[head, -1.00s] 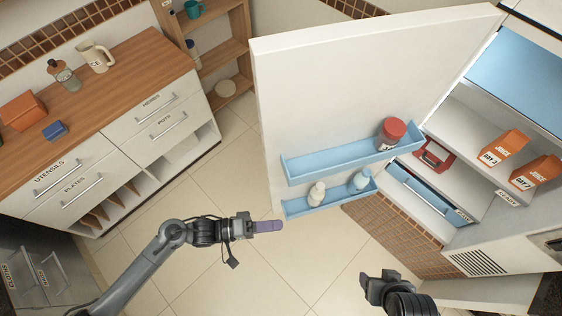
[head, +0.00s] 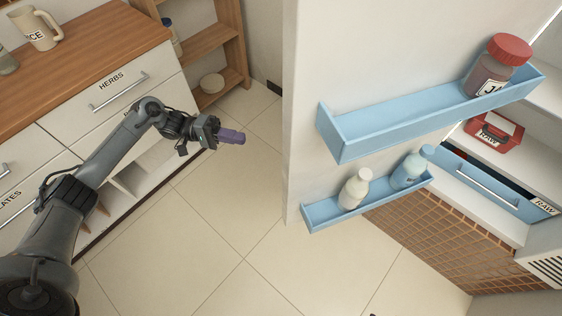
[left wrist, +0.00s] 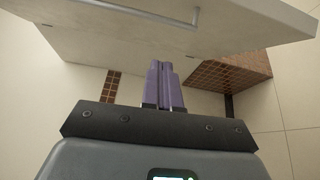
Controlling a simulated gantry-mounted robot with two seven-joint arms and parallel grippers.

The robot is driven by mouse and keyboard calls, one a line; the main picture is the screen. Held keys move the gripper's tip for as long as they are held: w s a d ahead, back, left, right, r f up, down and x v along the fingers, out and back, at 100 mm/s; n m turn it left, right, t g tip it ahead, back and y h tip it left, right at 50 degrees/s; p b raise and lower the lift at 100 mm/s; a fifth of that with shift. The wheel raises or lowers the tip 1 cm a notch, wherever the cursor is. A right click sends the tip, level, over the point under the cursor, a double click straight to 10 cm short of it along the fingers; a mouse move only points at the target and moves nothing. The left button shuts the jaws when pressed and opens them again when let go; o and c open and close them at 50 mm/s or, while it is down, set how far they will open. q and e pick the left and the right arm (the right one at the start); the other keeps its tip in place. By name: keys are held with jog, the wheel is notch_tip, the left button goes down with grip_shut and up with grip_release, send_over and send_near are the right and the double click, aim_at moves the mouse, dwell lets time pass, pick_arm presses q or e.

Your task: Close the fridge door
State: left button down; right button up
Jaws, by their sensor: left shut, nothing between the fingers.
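The white fridge door (head: 370,50) stands wide open on the right of the head view, its inner side with blue shelves toward me. My left gripper (head: 236,137) is shut and empty, with purple fingers pointing right. In the head view it is left of the door's free edge, with a visible gap. In the left wrist view the shut fingers (left wrist: 164,83) point at a pale panel with a metal bar handle (left wrist: 150,14), which looks like the door's outer side. I cannot tell whether they touch it. My right gripper is out of view.
The upper door shelf (head: 420,115) holds a red-lidded jar (head: 497,68). The lower shelf (head: 330,212) holds two bottles. A wooden-topped cabinet (head: 90,45) and open shelving (head: 222,45) stand at the left and back. The tiled floor (head: 210,220) between is clear.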

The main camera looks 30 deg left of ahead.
pick_arm(q)
jog(key=s+b+x, duration=0.1)
jog(key=b+x, duration=0.3)
jog(key=x, duration=0.9)
jog(key=shift+d+m+b, duration=0.2)
jog(key=shift+m+b, duration=0.1)
jog(key=shift+m, duration=0.1)
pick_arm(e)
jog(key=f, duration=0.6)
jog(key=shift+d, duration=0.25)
pick_arm(q)
jog(key=shift+s+f, duration=0.1)
jog(key=shift+s, duration=0.05)
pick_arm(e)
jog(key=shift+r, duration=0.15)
